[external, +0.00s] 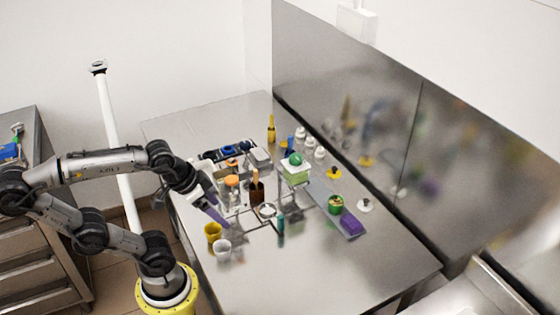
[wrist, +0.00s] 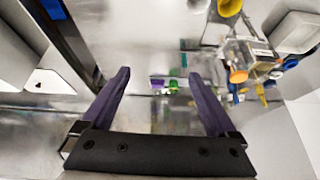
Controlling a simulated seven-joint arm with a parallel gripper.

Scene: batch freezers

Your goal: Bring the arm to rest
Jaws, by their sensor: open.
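My gripper (external: 213,209) is held in the air over the left side of the steel table (external: 330,270), near the yellow cup and the white cup. In the wrist view my gripper (wrist: 158,98) shows two purple fingers spread wide, with nothing between them. My arm reaches in from the left in the external view, bent at its joints.
A yellow cup (external: 213,232) and a white cup (external: 222,249) stand just below my gripper. A brown bottle (external: 257,188), an orange-topped item (external: 232,181) and a tray with a purple block (external: 350,222) are to the right. The table's front is clear.

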